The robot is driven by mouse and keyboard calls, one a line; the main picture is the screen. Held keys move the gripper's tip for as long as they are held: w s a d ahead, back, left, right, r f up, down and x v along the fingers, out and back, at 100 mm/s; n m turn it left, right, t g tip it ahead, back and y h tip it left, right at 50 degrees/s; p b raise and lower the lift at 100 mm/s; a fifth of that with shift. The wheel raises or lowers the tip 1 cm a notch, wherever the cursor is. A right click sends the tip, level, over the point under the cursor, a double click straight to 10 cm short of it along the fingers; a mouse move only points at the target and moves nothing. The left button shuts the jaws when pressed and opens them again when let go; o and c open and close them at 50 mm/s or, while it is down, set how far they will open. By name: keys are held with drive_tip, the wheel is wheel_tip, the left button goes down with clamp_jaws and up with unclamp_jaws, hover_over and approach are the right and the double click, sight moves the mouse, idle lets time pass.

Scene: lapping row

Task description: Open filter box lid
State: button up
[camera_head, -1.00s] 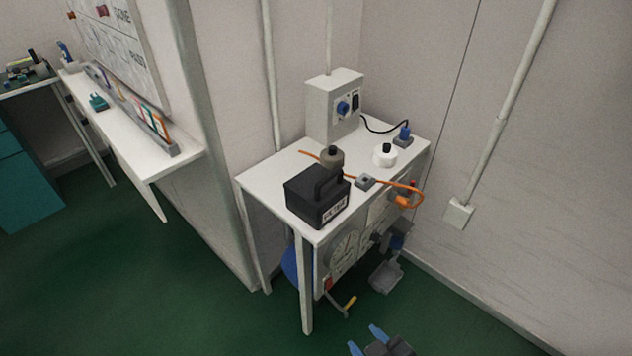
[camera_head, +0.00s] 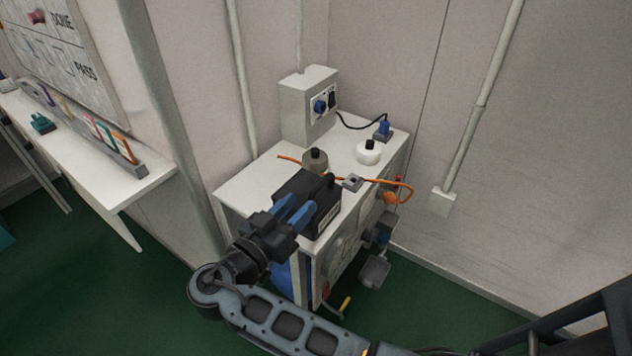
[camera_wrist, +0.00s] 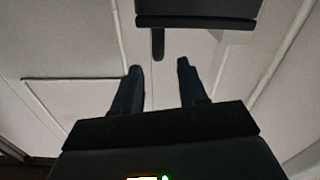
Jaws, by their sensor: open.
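The filter box is a black box with a white label (camera_head: 327,217), on the front part of the white table. Its front left side is partly hidden by my gripper (camera_head: 306,200). My gripper is open, with two blue fingers pointing towards the box. No grip on anything shows; whether the fingertips touch the box cannot be told from the head view. In the wrist view my open fingers (camera_wrist: 159,66) stand apart below a dark box-like body (camera_wrist: 197,8), with a short dark bar (camera_wrist: 158,44) near the gap between them. The lid looks shut.
On the white table (camera_head: 247,187) are a grey-brown round container (camera_head: 315,161), a white round container (camera_head: 368,152), an orange cable (camera_head: 400,184), a small grey block (camera_head: 352,183) and a grey switch box (camera_head: 308,105). A wall stands behind. A shelf (camera_head: 100,170) is at left.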

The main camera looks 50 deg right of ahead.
sight(313, 193)
drive_tip(key=d+p, duration=0.1)
drive_tip(key=d, duration=0.7)
drive_tip(key=shift+f, duration=0.1)
drive_tip(key=shift+p, duration=0.3)
clamp_jaws()
